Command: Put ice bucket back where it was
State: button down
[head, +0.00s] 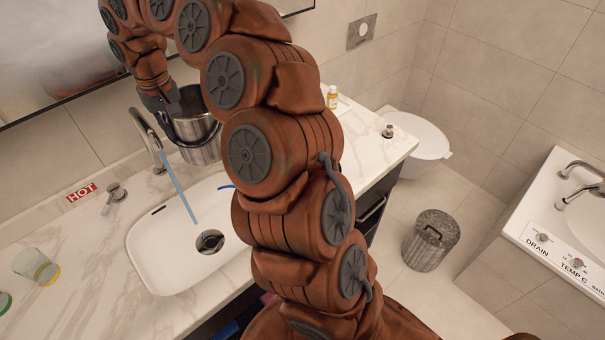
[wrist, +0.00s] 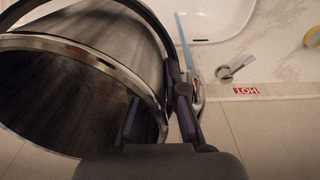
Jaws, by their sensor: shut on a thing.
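The ice bucket (head: 202,145) is a shiny metal pail with a dark interior. In the head view it is behind the sink's far right corner, beside the faucet, partly hidden by my arm. My gripper (head: 165,103) is above its left side. In the wrist view the bucket (wrist: 90,75) fills the left side with its open mouth toward the camera. My gripper (wrist: 160,122) is shut on its rim, one finger inside and one outside. I cannot tell whether the bucket touches the counter.
The faucet (head: 145,128) runs a blue stream into the white sink (head: 160,245). A tap handle (head: 113,195) and a HOT label (head: 82,192) are left of it. A glass (head: 38,266) lies on the left counter. A small yellow bottle (head: 332,97) stands at the right. Marble right of the bucket is partly hidden.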

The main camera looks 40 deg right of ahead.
jog(key=s+d+f+m+b, duration=0.3)
jog(key=s+d+f+b, duration=0.15)
jog(key=s, duration=0.25)
jog(key=s+d+f+m+b, duration=0.2)
jog(key=s+d+f+b, duration=0.1)
jog(key=s+d+b, duration=0.3)
jog(key=s+d+f+m+b, duration=0.3)
jog(key=s+d+b, duration=0.15)
jog(key=s, duration=0.45)
jog(key=w+d+f+p, duration=0.1)
jog(key=w+d+p, duration=0.3)
jog(key=w+d, duration=0.6)
jog(key=shift+d+f+p, duration=0.35)
jog(key=shift+d+f, duration=0.05)
jog(key=shift+d, duration=0.15)
jog(key=shift+w+d, duration=0.1)
jog(key=shift+w, duration=0.05)
notch_tip(320, 180, down, 4)
jog(key=shift+d+r+p, duration=0.1)
jog(key=shift+r+p, duration=0.15)
jog(key=shift+p, duration=0.5)
jog(key=shift+f, duration=0.2)
